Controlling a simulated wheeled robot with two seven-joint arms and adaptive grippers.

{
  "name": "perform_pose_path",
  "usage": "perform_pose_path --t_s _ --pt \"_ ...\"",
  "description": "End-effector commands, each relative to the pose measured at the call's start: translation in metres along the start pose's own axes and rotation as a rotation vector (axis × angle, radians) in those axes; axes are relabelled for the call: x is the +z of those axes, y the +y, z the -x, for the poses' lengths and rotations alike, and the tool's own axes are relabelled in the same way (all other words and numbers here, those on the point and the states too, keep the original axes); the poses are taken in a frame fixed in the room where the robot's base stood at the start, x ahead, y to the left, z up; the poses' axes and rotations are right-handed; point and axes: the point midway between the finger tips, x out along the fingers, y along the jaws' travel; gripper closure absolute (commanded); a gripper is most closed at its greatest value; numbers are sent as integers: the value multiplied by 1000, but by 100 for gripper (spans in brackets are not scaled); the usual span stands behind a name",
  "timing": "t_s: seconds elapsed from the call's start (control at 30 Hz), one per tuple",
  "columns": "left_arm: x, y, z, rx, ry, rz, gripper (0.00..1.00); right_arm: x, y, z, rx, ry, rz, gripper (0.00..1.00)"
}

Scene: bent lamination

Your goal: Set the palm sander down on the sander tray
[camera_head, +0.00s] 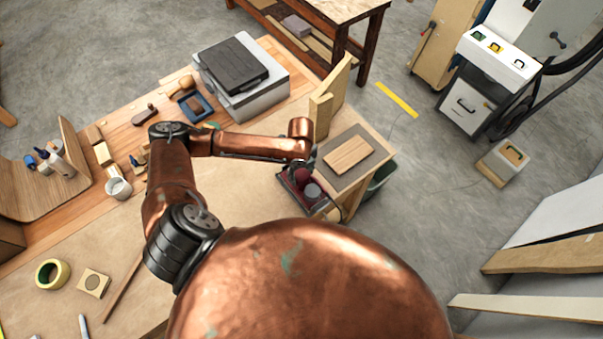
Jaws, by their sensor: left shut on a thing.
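My left arm reaches across the bench, and my left gripper (299,168) points down at the bench's right end. It is small and partly hidden by my wrist. It is shut on a dark red, rounded thing, which looks like the palm sander (302,178). The sander is at a dark, shallow tray (290,189), which looks like the sander tray. A grey round part shows beside the sander. I cannot tell whether the sander touches the tray floor or hangs just above it. My right gripper is out of view.
A wooden board (349,153) lies on a grey-topped stand right of the gripper, with an upright wooden piece (325,103) behind. The bench's middle is mostly clear.

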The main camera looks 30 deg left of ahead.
Motion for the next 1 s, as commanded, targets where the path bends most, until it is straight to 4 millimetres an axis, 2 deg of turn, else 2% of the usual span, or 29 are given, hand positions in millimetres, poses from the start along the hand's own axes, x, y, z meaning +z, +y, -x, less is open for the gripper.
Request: perform_pose_path --t_s 1.0 --pt "0 -2 -10 -4 -1 0 89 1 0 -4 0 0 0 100"
